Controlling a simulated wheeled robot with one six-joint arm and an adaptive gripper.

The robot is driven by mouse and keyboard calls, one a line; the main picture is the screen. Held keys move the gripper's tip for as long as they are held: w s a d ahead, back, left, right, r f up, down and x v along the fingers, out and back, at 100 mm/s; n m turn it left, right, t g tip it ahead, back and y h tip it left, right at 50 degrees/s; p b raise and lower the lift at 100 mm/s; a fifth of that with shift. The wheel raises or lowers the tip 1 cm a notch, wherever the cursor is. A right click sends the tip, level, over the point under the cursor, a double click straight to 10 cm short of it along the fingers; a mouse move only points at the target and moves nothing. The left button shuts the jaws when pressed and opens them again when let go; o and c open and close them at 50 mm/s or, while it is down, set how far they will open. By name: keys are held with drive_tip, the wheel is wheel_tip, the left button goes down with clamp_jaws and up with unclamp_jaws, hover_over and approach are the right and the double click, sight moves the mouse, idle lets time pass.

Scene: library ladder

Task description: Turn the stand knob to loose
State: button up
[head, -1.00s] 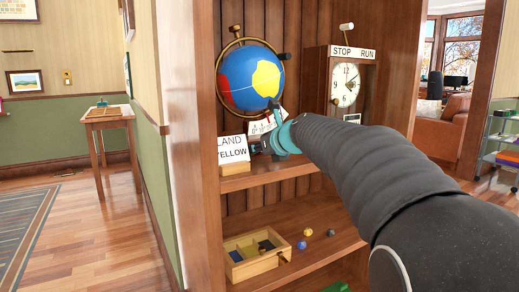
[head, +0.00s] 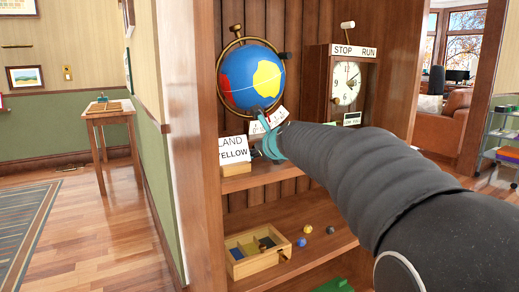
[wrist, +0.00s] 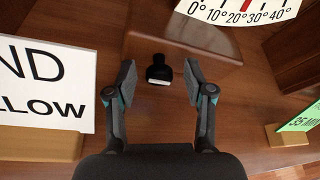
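The globe (head: 250,80) stands on the upper shelf in a brass ring, with blue, red and yellow areas. In the wrist view a small black knob-like part (wrist: 158,70) with a white mark lies ahead, in the gap between my fingertips and apart from both. It looks like the stand knob, but I cannot read any loose marking on it. My gripper (wrist: 159,82) is open and empty; in the head view it (head: 270,140) is below the globe, partly hiding the stand's base. A white scale (wrist: 245,12) with a red pointer shows above.
A white LAND/YELLOW card (head: 233,150) stands close on the left, in a wooden holder. A green card (wrist: 302,118) stands at the right. A STOP/RUN clock (head: 347,85) is right of the globe. The lower shelf holds a divided wooden box (head: 262,265) and small balls.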

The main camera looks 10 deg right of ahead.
drive_tip(key=shift+s, duration=0.1)
drive_tip(key=v, duration=1.2)
